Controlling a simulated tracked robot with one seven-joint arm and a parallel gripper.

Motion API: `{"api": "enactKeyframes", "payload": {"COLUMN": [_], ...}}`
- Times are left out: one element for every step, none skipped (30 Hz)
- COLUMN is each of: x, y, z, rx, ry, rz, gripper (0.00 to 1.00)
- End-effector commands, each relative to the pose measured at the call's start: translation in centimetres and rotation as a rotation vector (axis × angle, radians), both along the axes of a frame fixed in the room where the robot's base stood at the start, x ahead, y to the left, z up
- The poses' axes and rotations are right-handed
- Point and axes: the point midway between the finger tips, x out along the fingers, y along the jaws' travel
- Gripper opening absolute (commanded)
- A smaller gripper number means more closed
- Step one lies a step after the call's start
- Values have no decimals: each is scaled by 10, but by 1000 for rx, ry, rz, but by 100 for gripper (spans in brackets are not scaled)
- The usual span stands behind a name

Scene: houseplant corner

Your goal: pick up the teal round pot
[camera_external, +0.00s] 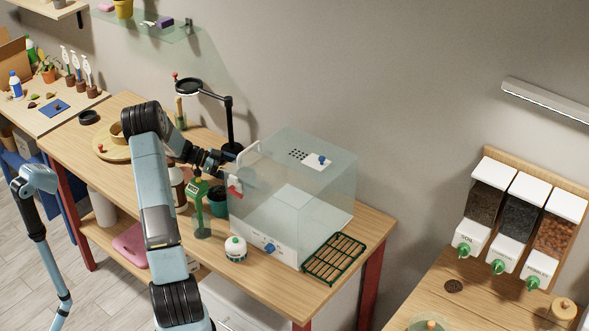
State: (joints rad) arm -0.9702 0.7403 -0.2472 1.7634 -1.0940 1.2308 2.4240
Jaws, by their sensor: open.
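A dark teal-green round pot (218,208) with a dark top stands on the wooden bench, left of the clear box and partly hidden by a green-topped bottle. It looks like the teal round pot, but its colour is hard to tell at this size. My gripper (232,160) is at the upper left corner of the clear box, above and behind the pot and apart from it. Its jaws are open. The fingers are small and dark here, and I see nothing held between them.
The clear box (315,180) with a white front panel fills the bench's right part. A green-topped bottle (201,218), a white round timer-like item (236,249) and a slatted green tray (335,258) stand around it. A black ring lamp (230,125) rises behind my gripper.

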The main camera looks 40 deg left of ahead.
Motion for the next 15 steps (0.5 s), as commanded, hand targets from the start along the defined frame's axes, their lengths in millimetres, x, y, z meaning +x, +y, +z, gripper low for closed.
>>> {"api": "enactKeyframes", "payload": {"x": [1,1,3,4,5,7,9,11,13,15,18,21,23,24,25], "y": [-1,-2,-4,-7,-9,-13,-16,-20,-25,-28,-31,-34,-37,-39,-40], "z": [-1,-1,-2,-3,-4,-6,-8,-9,-11,-13,-15,-17,-18,-19,-19], "rx": [0,-1,-1,-1,-1,-2,-2,-2,-3,-2,-2,-1,-1,-1,-1], "ry": [0,1,1,1,1,2,2,3,2,2,2,1,1,1,1], "rz": [0,0,0,-1,-1,-1,-2,-3,-2,-2,-1,-1,-1,-1,-1], "gripper": [100,100,100,100,100,100,100,100,100,100,100,100,100,100,100]}}
